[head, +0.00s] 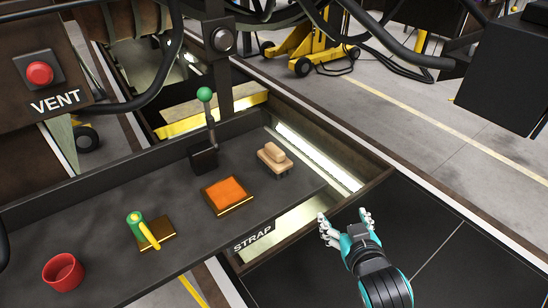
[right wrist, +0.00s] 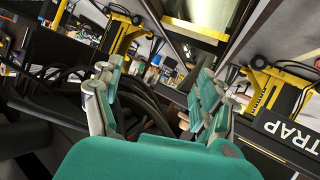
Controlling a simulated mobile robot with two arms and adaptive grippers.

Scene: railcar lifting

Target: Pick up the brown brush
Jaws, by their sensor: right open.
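The brown brush (head: 273,156) lies at the right end of the dark shelf (head: 100,210) in the head view. It has a tan wooden body with a raised grip and dark bristles underneath. My right gripper (head: 345,222) is open and empty, to the right of the shelf and nearer than the brush, apart from it. My left gripper is not in view.
An orange pad (head: 228,194), a green-and-yellow handled tool (head: 141,229) and a red cup (head: 63,272) sit on the shelf. A green-knobbed lever (head: 205,110) stands left of the brush. A yellow jack (head: 312,42) is behind. Dark floor lies right of the shelf.

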